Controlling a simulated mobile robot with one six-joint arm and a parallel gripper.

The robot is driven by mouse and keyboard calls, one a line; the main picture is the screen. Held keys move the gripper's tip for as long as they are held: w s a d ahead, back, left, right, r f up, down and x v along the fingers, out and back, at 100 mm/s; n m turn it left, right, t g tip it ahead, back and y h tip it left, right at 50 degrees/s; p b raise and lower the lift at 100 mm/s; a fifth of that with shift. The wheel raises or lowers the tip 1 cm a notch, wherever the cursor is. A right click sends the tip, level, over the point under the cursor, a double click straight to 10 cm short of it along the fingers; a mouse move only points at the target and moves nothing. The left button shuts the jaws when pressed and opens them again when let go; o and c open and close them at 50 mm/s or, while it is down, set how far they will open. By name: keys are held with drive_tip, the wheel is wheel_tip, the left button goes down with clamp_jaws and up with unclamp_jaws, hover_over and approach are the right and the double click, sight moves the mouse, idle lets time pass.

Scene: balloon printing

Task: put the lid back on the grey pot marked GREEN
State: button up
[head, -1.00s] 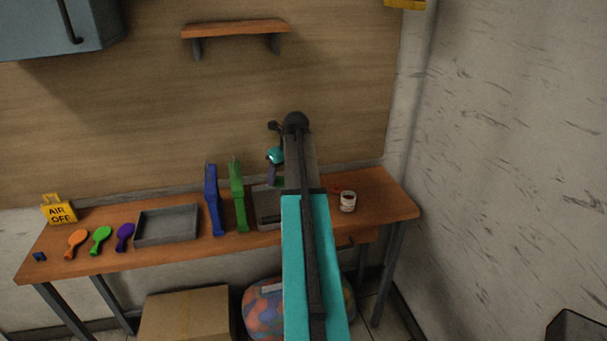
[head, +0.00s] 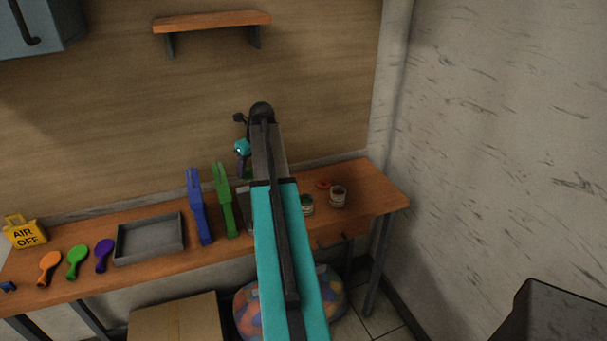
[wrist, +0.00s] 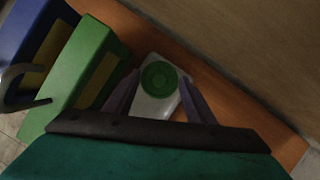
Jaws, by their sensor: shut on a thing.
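A round green lid (wrist: 160,77) is between the fingertips of my gripper (wrist: 160,88) in the wrist view, and the gripper is shut on it. My gripper is left of this pot, over the area by the green upright tool.
A second open pot (head: 338,197) with reddish contents stands close right of the first, with a red lid (head: 323,184) behind. Green (head: 226,200) and blue (head: 199,205) upright things stand left of my arm. A grey tray (head: 150,258) is further left. A pale plate (wrist: 158,105) lies below the lid.

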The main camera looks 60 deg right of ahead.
drive_tip(key=shift+a, duration=0.15)
drive_tip(key=s+d+n, duration=0.1)
drive_tip(key=s+d, duration=0.1)
drive_tip(key=s, duration=0.8)
drive_tip(key=s+d+r+n+y, duration=0.1)
drive_tip(key=s+d, duration=0.2)
drive_tip(key=s, duration=0.7)
drive_tip(key=shift+s+d+r+n, duration=0.25)
drive_tip(key=shift+s+r+n, duration=0.05)
drive_tip(key=shift+s+n, duration=0.1)
drive_tip(key=shift+f, duration=0.15)
drive_tip(key=shift+f+b, duration=2.05)
drive_tip(key=shift+f, duration=0.95)
drive_tip(key=shift+p, duration=0.85)
drive_tip(key=shift+f+p, duration=0.2)
drive_tip(key=shift+p, duration=0.5)
idle(0.8)
